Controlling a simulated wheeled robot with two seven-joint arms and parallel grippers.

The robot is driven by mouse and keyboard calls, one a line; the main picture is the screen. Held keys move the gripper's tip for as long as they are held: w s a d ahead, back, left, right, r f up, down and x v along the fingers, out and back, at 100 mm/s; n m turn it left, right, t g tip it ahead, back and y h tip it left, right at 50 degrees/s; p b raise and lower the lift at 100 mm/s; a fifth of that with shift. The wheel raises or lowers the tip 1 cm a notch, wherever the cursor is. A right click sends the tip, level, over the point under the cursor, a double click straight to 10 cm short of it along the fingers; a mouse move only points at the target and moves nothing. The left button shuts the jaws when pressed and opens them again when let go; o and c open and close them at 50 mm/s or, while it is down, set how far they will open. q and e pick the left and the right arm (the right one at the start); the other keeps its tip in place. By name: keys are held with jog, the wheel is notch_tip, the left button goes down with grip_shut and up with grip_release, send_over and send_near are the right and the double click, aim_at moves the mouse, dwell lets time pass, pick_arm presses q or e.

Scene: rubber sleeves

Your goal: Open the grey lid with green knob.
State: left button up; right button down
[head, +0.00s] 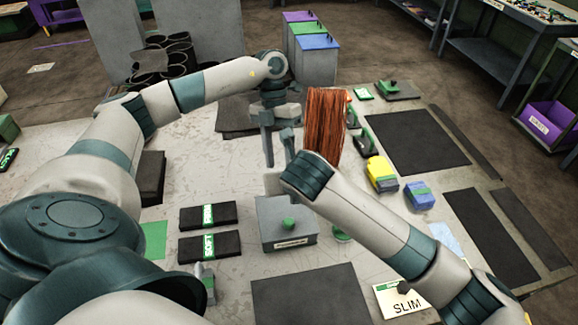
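The grey lid (270,222) lies flat on a grey box with a pale label on its front, at the lower middle of the head view. The lid looks closed. My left gripper (278,148) points down above and beyond the lid, its two fingers apart and nothing seen between them. My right arm comes in from the lower right and its wrist covers the area just behind the lid's right side. The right gripper's fingers are mostly hidden behind that wrist.
A tall orange-brown stringy bundle (325,125) stands right of my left gripper. Two black packs with green labels (207,215) lie left of the box. A dark mat (310,297) lies in front. Yellow (381,174) and blue (419,195) items sit at right.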

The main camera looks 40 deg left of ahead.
pick_arm(q)
jog(key=shift+r, duration=0.1)
jog(key=v, duration=1.2)
jog(key=shift+a+f, duration=0.1)
jog(key=shift+f, duration=0.15)
